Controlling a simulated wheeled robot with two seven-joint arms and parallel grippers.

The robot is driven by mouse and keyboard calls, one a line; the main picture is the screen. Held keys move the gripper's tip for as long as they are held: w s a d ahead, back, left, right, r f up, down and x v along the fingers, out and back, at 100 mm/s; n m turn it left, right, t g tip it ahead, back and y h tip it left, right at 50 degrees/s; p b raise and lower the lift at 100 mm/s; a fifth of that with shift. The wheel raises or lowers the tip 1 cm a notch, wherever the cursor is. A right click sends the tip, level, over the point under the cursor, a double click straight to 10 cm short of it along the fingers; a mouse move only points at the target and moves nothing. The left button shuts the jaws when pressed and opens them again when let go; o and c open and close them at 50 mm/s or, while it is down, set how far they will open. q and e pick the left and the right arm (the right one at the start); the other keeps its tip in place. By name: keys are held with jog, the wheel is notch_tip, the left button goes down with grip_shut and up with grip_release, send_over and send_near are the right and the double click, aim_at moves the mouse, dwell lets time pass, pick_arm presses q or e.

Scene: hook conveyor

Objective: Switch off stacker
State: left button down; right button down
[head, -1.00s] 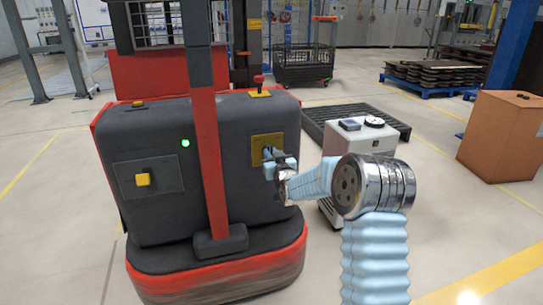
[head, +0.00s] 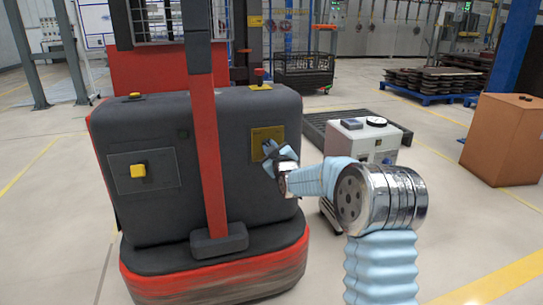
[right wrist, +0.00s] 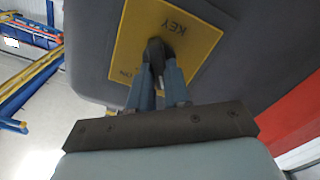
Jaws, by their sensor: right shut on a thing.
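The stacker (head: 140,220) is a large dark grey and red machine in the head view. Its yellow key plate (head: 259,135) is on the right of its face; in the right wrist view the plate (right wrist: 196,38) reads "KEY" and "ON". My right gripper (head: 270,156) is at this plate. In the right wrist view the gripper (right wrist: 160,72) is shut on the dark key (right wrist: 155,50) in the plate, and its fingers partly hide it. The indicator lamp (head: 183,134) on the stacker's face is dark. My left gripper is not in view.
A red button (head: 259,73) stands on top of the stacker. A white cabinet (head: 363,141) stands close behind my right arm, with a dark pallet (head: 320,117) beyond. A brown box (head: 503,140) is at the right.

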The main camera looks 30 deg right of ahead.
jog(key=shift+n+b, duration=0.3)
jog(key=shift+n, duration=0.3)
jog(key=shift+a, duration=0.1)
jog(key=c, duration=1.1)
grip_release()
jog(key=v, duration=1.3)
jog(key=shift+s+b, duration=0.35)
jog(key=shift+s, duration=0.05)
jog(key=shift+f, duration=0.1)
